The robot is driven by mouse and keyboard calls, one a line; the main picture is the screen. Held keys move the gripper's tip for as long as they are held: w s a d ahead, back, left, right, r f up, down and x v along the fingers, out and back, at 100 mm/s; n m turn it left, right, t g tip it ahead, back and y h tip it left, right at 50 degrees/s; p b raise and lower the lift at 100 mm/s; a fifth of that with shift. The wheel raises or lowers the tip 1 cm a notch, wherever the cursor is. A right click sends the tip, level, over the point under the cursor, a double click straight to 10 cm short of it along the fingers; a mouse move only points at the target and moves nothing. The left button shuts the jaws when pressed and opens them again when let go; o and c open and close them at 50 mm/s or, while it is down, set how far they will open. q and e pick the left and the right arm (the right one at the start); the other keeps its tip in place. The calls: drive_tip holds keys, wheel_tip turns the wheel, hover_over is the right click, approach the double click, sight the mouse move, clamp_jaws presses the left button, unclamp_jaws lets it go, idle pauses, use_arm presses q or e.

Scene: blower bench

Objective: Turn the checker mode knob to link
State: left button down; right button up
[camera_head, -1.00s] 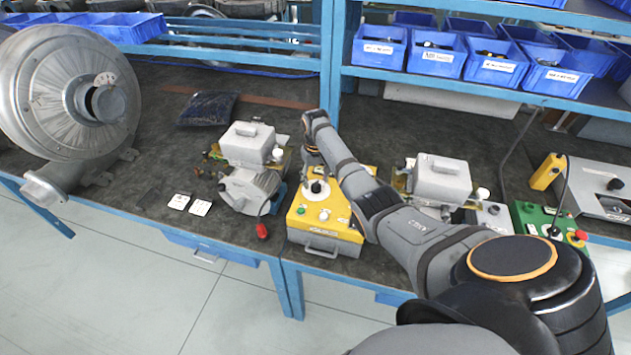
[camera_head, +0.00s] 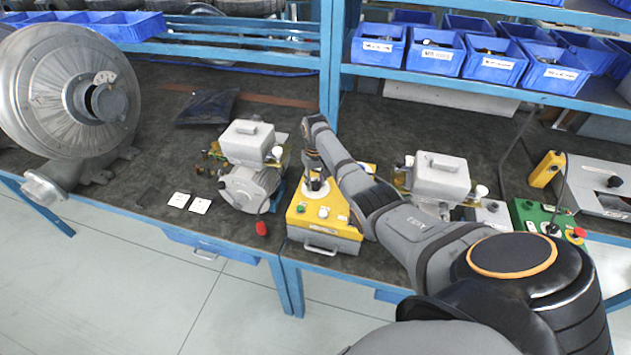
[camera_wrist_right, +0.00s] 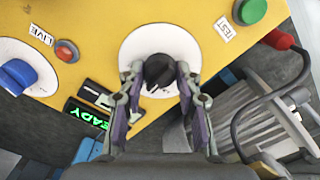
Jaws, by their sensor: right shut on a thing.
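The checker is a yellow-topped box (camera_head: 341,226) with a front handle, at the bench's front edge in the head view. Its black mode knob (camera_wrist_right: 158,72) sits on a white round dial (camera_wrist_right: 140,46) in the right wrist view. My right gripper (camera_wrist_right: 160,82) is shut on the knob, one finger on each side. In the head view my right gripper (camera_head: 317,180) is over the dial, partly hidden by its own arm. Dial markings cannot be read. LIVE (camera_wrist_right: 41,34) and TEST (camera_wrist_right: 224,27) labels and a lit green display (camera_wrist_right: 86,113) show on the panel. My left gripper is out of view.
A grey motor unit (camera_head: 248,185) with a red-tipped cable stands left of the checker. Another grey unit (camera_head: 440,180) stands to the right, near my arm. A green control box (camera_head: 545,217) lies farther right. Blue bins (camera_head: 435,56) fill the shelf above.

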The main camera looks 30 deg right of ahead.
drive_tip(key=shift+r+n+p, duration=0.1)
drive_tip(key=shift+n+p, duration=0.4)
drive_tip(key=shift+n, duration=0.5)
drive_tip(key=n, duration=0.2)
drive_tip(key=shift+n+p, duration=0.3)
drive_tip(key=shift+p, duration=0.05)
drive_tip(key=n+p, duration=0.1)
drive_tip(key=n, duration=0.4)
drive_tip(key=shift+n, duration=0.3)
drive_tip(key=o, duration=1.2)
drive_tip(key=shift+c, duration=0.2)
